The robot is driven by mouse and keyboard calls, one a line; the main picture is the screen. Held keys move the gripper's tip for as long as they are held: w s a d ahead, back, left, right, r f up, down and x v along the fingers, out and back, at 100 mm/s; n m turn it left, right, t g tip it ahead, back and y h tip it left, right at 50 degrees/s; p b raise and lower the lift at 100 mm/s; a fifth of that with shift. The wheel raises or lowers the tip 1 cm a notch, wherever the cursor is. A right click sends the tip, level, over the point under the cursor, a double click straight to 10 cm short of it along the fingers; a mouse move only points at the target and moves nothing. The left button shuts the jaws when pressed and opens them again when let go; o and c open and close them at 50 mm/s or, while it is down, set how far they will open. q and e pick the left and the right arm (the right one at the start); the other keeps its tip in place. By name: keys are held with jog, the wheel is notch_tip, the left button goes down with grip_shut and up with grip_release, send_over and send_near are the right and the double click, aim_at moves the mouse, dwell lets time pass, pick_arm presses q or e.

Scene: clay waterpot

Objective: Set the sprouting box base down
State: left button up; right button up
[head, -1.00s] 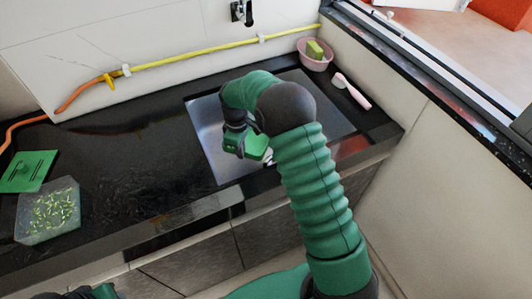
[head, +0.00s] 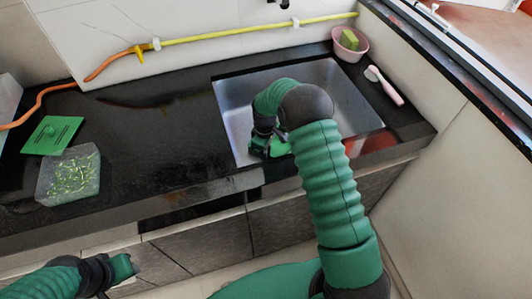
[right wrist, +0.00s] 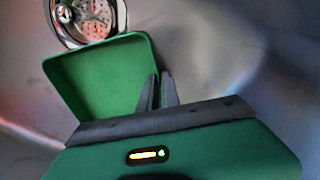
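The sprouting box base is a shallow green tray (right wrist: 100,75), seen close up in the right wrist view. My right gripper (right wrist: 160,95) has its two fingers close together at the tray's right wall, one on each side, and appears shut on it. In the head view, my right gripper (head: 270,147) is inside the sink (head: 237,105) near its front left; the arm hides much of it. I cannot tell whether the base touches the sink floor. My left gripper (head: 120,268) is low at the left, away from the counter, and its fingers are not clear.
A metal drain (right wrist: 88,18) lies just beyond the base. A green lid-like sheet (head: 52,135) and a clear box of sprouts (head: 70,176) sit at the counter's left.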

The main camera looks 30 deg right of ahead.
jog(key=shift+o, duration=1.4)
jog(key=shift+d, duration=0.1)
jog(key=shift+r, duration=0.1)
notch_tip(320, 180, up, 12)
jog(key=p, duration=0.2)
jog(key=shift+p, duration=0.3)
